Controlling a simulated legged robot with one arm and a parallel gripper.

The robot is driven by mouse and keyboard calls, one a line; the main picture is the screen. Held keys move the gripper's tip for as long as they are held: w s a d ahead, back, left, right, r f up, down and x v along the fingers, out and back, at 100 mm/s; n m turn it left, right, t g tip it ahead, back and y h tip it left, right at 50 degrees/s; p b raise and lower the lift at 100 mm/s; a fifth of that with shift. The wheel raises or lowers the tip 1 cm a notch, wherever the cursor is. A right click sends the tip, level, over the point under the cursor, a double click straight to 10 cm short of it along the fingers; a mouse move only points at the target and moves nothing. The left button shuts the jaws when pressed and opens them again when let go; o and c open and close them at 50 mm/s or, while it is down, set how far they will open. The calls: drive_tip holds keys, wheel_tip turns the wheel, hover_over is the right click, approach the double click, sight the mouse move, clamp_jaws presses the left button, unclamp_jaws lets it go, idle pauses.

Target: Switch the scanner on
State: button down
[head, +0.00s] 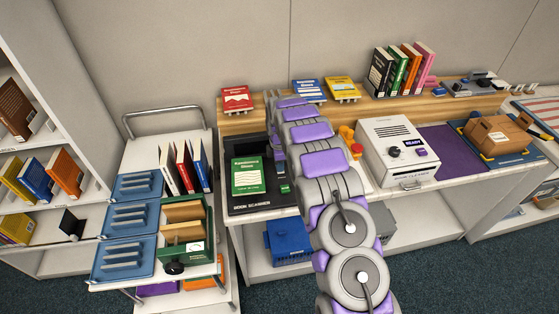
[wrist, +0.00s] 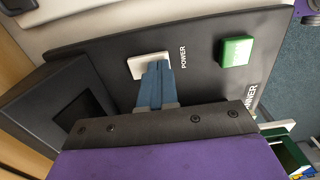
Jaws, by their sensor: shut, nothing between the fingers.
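The black book scanner (head: 240,208) stands on the bench left of my arm, with a green book (head: 249,175) lying on it. In the wrist view its black panel (wrist: 205,75) carries a white switch (wrist: 149,65) beside the word POWER and a green button (wrist: 236,51). My gripper (wrist: 158,68) is shut and empty, its blue fingertips at the white switch, overlapping its lower edge. I cannot tell whether they press it or which way the switch is set. In the head view my arm hides part of the scanner's right side.
A cart with blue trays (head: 125,258) and books stands left. Books line the raised wooden shelf (head: 370,105) behind. A dark screen box (wrist: 80,105) borders the panel in the wrist view.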

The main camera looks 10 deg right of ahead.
drive_tip(key=shift+w, duration=0.15)
drive_tip(key=shift+w+r+p, duration=0.25)
drive_tip(key=shift+w+p, duration=0.15)
drive_tip(key=shift+w, duration=0.2)
drive_tip(key=shift+r, duration=0.15)
